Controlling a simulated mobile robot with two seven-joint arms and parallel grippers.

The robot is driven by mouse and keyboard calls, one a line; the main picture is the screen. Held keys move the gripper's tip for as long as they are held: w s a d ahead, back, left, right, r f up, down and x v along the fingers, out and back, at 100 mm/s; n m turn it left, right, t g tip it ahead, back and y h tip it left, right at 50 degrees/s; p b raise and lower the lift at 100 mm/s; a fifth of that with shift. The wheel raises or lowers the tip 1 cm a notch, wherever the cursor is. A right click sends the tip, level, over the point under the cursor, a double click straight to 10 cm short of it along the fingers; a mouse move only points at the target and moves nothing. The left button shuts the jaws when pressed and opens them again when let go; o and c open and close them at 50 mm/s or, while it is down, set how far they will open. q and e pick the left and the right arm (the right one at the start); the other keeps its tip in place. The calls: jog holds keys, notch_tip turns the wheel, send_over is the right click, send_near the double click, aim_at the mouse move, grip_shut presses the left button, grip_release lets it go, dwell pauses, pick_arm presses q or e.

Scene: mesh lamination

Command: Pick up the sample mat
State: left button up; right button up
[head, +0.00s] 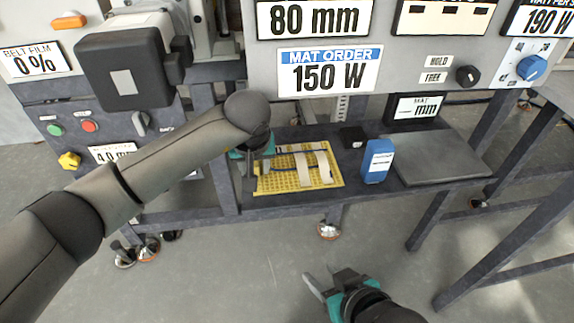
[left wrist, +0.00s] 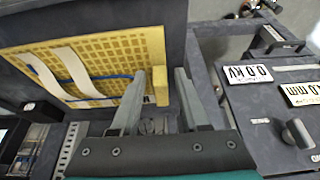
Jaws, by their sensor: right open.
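The sample mat (head: 327,172) is a yellow grid sheet with pale strips and a blue wire across it. It lies flat on the dark shelf in the head view, and fills the upper left of the left wrist view (left wrist: 110,62). My left gripper (head: 252,172) is at the mat's left edge, partly hidden by its own arm. In the left wrist view its fingers (left wrist: 163,78) stand apart, with the mat's yellow edge between or just beyond the tips; contact cannot be told. My right gripper (head: 318,283) is open and empty, low over the floor.
A blue box (head: 377,161) and a small black block (head: 352,137) stand right of the mat. A grey plate (head: 437,158) lies further right. The control panel (head: 420,55) overhangs the shelf behind. Floor in front is clear.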

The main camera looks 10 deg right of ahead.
pick_arm(q)
grip_shut()
dwell(1.1)
